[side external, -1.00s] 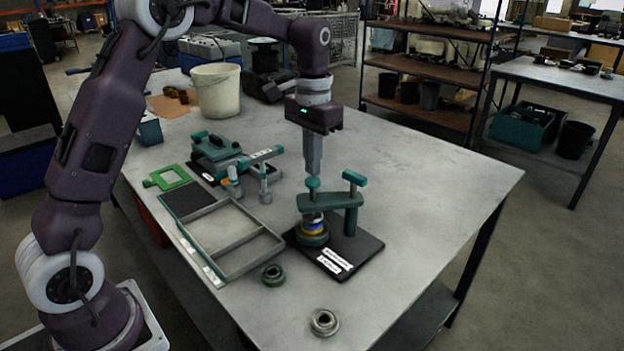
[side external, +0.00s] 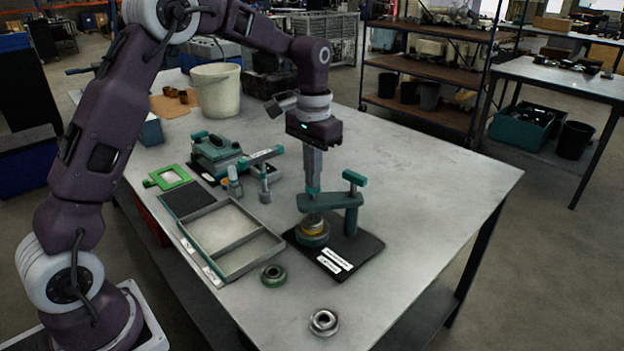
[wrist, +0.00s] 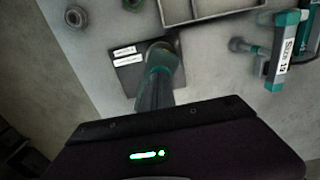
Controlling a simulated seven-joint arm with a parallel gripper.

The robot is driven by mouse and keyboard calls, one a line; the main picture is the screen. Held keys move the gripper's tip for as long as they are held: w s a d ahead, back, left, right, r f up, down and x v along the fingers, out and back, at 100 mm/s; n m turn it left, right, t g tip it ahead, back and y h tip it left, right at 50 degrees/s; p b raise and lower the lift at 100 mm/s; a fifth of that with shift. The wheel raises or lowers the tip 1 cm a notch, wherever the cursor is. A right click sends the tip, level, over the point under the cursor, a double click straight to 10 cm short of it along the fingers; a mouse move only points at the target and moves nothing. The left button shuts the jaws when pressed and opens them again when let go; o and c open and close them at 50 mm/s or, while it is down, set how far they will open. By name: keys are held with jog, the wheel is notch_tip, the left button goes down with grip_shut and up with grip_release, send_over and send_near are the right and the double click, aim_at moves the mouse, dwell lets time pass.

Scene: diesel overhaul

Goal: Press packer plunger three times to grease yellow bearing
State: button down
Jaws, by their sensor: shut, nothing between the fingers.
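The bearing packer has a teal arm (side external: 335,201) on a post and stands on a dark base plate (side external: 360,247); in the wrist view its plate (wrist: 128,75) shows in part. The yellow bearing (side external: 313,228) sits under the arm on a round teal cup (side external: 313,240). My gripper (side external: 313,183) is shut, empty and pointing down, its tips appearing to touch the teal plunger knob (side external: 312,191). The knob sits low, close above the arm. In the wrist view the fingers and packer overlap, and the yellow bearing is hidden.
A grey divided tray (side external: 262,263) lies left of the packer. A green-rimmed bearing (side external: 273,275) and a metal bearing (side external: 324,322) lie in front. Teal tools (side external: 225,155) and a white bucket (side external: 216,90) stand behind left. The table's right side is clear.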

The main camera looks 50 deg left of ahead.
jog(key=shift+r, duration=1.5)
jog(key=shift+f, duration=0.1)
jog(key=shift+f, duration=1.45)
jog(key=shift+r, duration=1.55)
jog(key=shift+r, duration=2.5)
